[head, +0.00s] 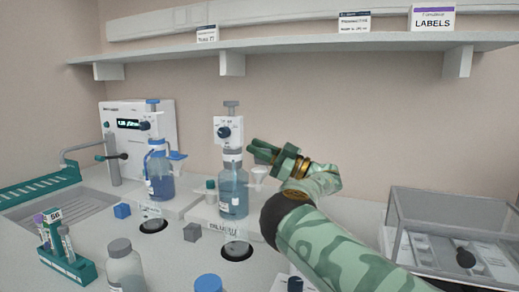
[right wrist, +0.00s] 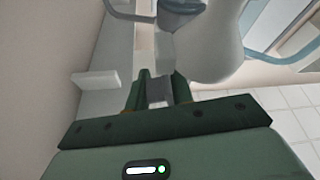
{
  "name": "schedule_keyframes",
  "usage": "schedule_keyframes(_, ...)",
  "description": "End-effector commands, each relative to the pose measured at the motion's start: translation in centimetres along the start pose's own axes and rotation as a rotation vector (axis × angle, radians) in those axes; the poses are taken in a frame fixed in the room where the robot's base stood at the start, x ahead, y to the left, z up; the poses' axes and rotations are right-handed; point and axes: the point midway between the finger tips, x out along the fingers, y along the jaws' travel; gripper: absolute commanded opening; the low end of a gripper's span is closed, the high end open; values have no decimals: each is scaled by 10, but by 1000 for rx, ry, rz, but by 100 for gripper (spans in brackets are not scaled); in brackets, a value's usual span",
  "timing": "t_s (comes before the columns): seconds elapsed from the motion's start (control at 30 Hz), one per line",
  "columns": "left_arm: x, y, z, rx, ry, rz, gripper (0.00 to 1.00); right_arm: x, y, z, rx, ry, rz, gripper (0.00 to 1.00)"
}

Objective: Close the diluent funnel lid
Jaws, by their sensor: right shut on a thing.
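The diluent bottle (head: 233,198), with blue liquid and a white dispenser head (head: 228,130), stands at the centre behind a DILUENT label. A small white funnel (head: 258,173) shows at its right side, under my right gripper (head: 252,148). In the right wrist view the two green fingers of my right gripper (right wrist: 158,88) are shut on a small grey piece (right wrist: 157,90). It may be the funnel lid, but its full shape is hidden. A large pale rounded form (right wrist: 212,45) lies just beyond the fingers, perhaps the funnel. My left gripper is not in view.
A second blue bottle (head: 159,175) with a dispenser stands to the left. A tube rack (head: 66,262), a grey-capped bottle (head: 124,268) and a blue cap (head: 208,284) are in front. A clear-walled case (head: 440,235) stands at right. A shelf (head: 290,46) runs above.

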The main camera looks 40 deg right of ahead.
Motion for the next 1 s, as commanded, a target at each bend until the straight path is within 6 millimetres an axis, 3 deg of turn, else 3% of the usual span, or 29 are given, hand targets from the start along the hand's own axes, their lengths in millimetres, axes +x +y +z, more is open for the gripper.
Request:
schedule_keyframes(0.27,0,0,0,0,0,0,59,-1,2,-2,-6,1,3,0)
schedule_keyframes(0.3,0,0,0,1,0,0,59,-1,2,-2,-6,1,4,28)
schedule_keyframes(0.37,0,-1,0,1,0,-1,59,-1,2,-2,-5,1,3,40)
schedule_keyframes(0.67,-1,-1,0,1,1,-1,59,-2,1,-1,-2,0,2,40)
schedule_keyframes(1.0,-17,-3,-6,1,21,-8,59,-57,2,-3,-3,-2,4,40)
